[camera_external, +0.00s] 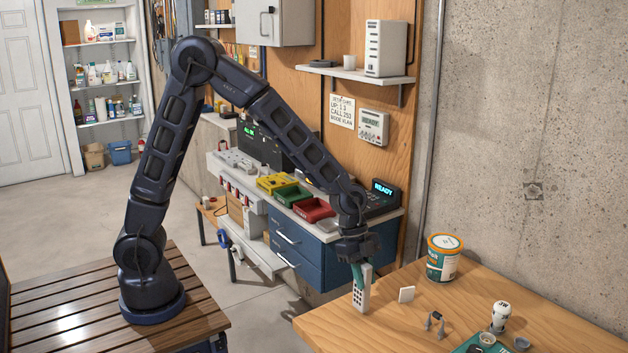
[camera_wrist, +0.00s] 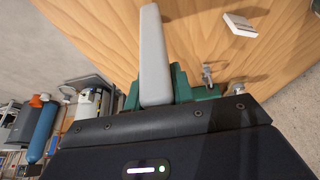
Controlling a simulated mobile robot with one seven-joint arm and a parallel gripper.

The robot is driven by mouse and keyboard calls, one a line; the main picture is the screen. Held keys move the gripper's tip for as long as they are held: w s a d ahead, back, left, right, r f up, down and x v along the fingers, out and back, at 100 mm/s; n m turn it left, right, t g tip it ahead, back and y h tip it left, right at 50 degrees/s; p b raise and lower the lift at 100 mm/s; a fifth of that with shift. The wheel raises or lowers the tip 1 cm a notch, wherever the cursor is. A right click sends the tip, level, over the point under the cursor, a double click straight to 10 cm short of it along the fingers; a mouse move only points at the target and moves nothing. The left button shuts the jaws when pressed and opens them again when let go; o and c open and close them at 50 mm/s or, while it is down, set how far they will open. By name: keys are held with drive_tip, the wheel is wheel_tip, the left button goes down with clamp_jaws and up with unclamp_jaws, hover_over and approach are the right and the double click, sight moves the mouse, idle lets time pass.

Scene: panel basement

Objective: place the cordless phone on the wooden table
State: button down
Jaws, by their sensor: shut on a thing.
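The cordless phone (camera_external: 362,290) is pale with a dark keypad and hangs nearly upright below my gripper (camera_external: 357,264). My gripper is shut on its upper part, with green fingers against it. In the wrist view the phone (camera_wrist: 152,55) is a long grey bar between the green fingers of my gripper (camera_wrist: 165,88). The wooden table (camera_external: 420,318) lies at the lower right, and the phone is over its left end. Whether the phone's lower end touches the tabletop, I cannot tell. The wooden table also fills the upper wrist view (camera_wrist: 195,40).
A small white block (camera_external: 406,294) stands just right of the phone. A blue-drawered bench (camera_external: 320,262) stands behind.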

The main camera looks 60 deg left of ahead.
drive_tip(key=shift+f, duration=0.75)
drive_tip(key=shift+f, duration=0.15)
drive_tip(key=c, duration=1.2)
unclamp_jaws()
